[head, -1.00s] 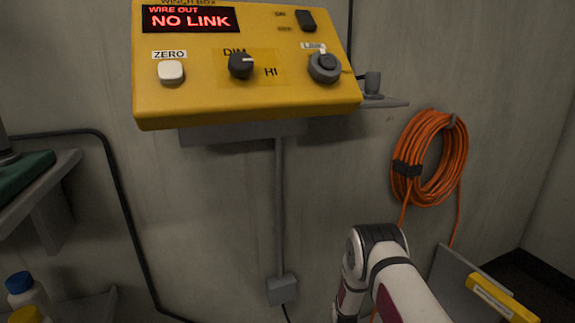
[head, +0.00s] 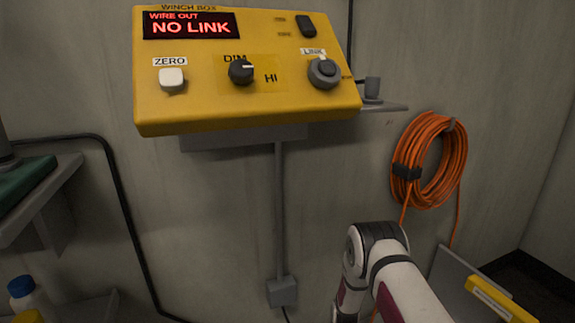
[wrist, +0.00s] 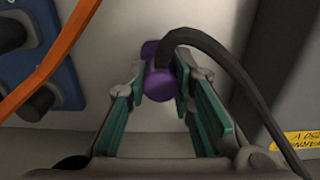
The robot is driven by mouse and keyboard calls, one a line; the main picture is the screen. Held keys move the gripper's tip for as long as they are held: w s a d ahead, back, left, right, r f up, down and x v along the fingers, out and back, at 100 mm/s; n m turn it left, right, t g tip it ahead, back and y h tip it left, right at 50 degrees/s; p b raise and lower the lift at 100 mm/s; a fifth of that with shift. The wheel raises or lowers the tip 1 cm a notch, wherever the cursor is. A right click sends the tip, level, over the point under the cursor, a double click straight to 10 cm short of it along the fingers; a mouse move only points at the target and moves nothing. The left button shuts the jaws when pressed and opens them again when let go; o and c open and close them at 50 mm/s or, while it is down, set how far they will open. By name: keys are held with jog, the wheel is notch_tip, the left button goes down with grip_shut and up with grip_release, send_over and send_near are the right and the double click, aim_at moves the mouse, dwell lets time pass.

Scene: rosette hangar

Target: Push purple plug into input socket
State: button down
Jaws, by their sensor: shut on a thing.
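The purple plug (wrist: 160,88) shows in the middle of the wrist view, with a black cable (wrist: 215,50) arching from it up and to the right. My gripper (wrist: 158,76) is shut on the plug, its green-padded fingers on either side. Just beyond the plug, a purple patch (wrist: 149,49) shows against a pale surface. I cannot tell whether it is the input socket or part of the plug, nor whether the plug touches it. In the head view my gripper is out of sight below the frame.
A blue panel (wrist: 52,68) with dark round parts stands at left in the wrist view, crossed by an orange cable (wrist: 60,52). A grey box (wrist: 285,70) stands at right. The yellow winch box (head: 205,105) reads "NO LINK". An orange cable coil (head: 459,165) hangs on the wall.

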jog(key=shift+r+p, duration=1.4)
jog(key=shift+r, duration=0.95)
jog(key=s+a+r+n, duration=0.1)
jog(key=a, duration=0.5)
jog(key=s+a+r+n, duration=0.1)
jog(key=s+a+r, duration=0.1)
jog(key=a, duration=0.4)
jog(key=s+a+r+n, duration=0.1)
jog(key=s+a+r, duration=0.1)
jog(key=a, duration=0.4)
jog(key=shift+s+a, duration=0.25)
jog(key=shift+a, duration=0.05)
jog(key=s+a+r+n, duration=0.2)
jog(key=s+a+r, duration=0.1)
jog(key=s+a, duration=0.35)
jog(key=s+a+r+n, duration=0.1)
jog(key=s+a+r, duration=0.1)
jog(key=s+a, duration=0.5)
jog(key=shift+w+a+f, duration=0.1)
jog(key=shift+a+f, duration=0.05)
jog(key=shift+f, duration=0.8)
jog(key=shift+w+a+f, duration=0.1)
jog(key=shift+w+f, duration=0.05)
jog(key=shift+f, duration=0.75)
jog(key=shift+w+a+f, duration=0.1)
jog(key=shift+a+f, duration=0.05)
jog(key=shift+f, duration=0.8)
